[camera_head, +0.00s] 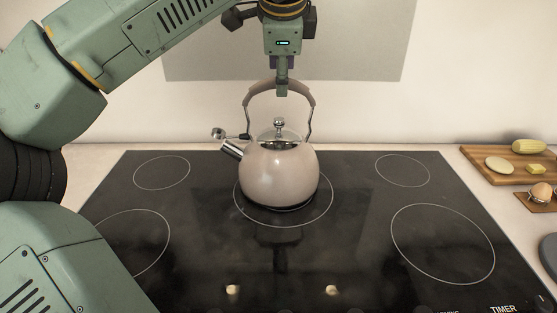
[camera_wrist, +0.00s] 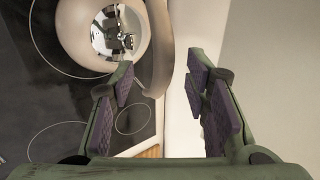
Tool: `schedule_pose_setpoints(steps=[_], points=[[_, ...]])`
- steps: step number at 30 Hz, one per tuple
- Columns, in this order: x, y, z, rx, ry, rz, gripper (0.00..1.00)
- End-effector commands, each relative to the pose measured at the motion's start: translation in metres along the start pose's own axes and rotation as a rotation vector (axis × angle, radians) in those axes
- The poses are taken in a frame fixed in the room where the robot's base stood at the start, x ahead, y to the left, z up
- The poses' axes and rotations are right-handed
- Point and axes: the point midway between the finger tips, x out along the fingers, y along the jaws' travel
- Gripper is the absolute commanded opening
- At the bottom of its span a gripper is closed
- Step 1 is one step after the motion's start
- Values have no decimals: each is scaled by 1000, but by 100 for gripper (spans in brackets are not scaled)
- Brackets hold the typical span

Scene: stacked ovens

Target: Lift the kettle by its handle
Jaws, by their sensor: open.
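The kettle (camera_head: 278,178) is beige, with a shiny lid and a spout to the left. It stands upright on the centre ring of the black cooktop. Its arched handle (camera_head: 308,100) rises above the lid. My gripper (camera_head: 281,90) points down at the top of the handle and hides part of it. In the wrist view my gripper (camera_wrist: 160,72) is open, and the handle (camera_wrist: 158,40) runs between the two padded fingers, apparently nearer the left one. The kettle's body (camera_wrist: 78,35) is at upper left there. Contact with the handle cannot be told.
The cooktop (camera_head: 345,270) is clear around the kettle, with empty burner rings. A cutting board (camera_head: 490,152) with food lies on the right counter, beside a smaller board with eggs (camera_head: 541,191). A wall with a grey panel (camera_head: 360,45) stands behind.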

Motion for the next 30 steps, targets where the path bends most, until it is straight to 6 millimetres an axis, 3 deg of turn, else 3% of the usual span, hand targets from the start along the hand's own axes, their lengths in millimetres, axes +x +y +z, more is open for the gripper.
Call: schedule_pose_setpoints(steps=[7,16,30], points=[[33,-3,-1,1,2,3,43],[40,-2,-1,2,1,0,43],[40,-2,-1,2,1,1,12]])
